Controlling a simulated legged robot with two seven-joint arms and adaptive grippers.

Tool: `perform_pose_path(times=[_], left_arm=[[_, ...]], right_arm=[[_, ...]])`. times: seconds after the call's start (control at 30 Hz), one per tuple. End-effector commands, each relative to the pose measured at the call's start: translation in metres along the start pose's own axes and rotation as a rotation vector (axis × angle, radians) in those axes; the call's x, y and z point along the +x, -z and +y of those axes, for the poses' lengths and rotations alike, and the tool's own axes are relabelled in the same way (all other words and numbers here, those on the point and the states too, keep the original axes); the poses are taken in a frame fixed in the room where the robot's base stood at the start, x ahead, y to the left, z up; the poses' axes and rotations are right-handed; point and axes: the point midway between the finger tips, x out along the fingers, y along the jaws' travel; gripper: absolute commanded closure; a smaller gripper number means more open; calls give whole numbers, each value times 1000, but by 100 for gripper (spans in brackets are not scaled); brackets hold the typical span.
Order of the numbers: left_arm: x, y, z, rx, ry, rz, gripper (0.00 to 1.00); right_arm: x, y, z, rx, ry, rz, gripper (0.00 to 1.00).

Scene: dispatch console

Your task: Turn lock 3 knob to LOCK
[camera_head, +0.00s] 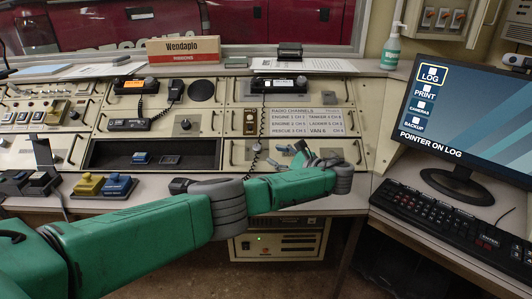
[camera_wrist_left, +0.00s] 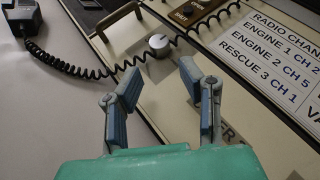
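My left gripper (camera_head: 283,156) reaches over the console below the radio channels label in the head view. In the left wrist view its two blue-grey fingers (camera_wrist_left: 160,78) are spread apart, with nothing between them. A small round silver knob (camera_wrist_left: 158,43) sits on the panel just beyond the fingertips, not touching them as far as I can tell. A knob (camera_head: 257,147) in the head view appears to be the same one. I cannot read a lock 3 label or its LOCK mark. My right gripper is not in view.
A black coiled cord (camera_wrist_left: 90,73) runs across the panel close by the knob. A radio channels label (camera_head: 305,121) lies behind the gripper. A handle (camera_wrist_left: 118,18) stands left of the knob. A monitor (camera_head: 470,120) and keyboard (camera_head: 450,225) are at the right.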

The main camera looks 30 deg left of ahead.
Motion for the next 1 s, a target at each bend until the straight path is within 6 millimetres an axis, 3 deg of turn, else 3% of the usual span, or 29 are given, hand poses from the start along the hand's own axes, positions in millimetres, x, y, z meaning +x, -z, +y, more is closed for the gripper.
perform_pose_path(times=[0.1, 0.3, 0.87, 1.0], left_arm=[[-24, 1, 0, 1, 1, 2, 66], [-45, 1, 0, 1, 0, 1, 66], [-49, 1, -1, 0, 3, 0, 66], [-62, -5, -24, -40, 103, 2, 66]], right_arm=[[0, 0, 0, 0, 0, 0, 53], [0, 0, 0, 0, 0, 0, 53], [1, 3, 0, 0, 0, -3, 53], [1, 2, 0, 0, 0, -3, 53]])
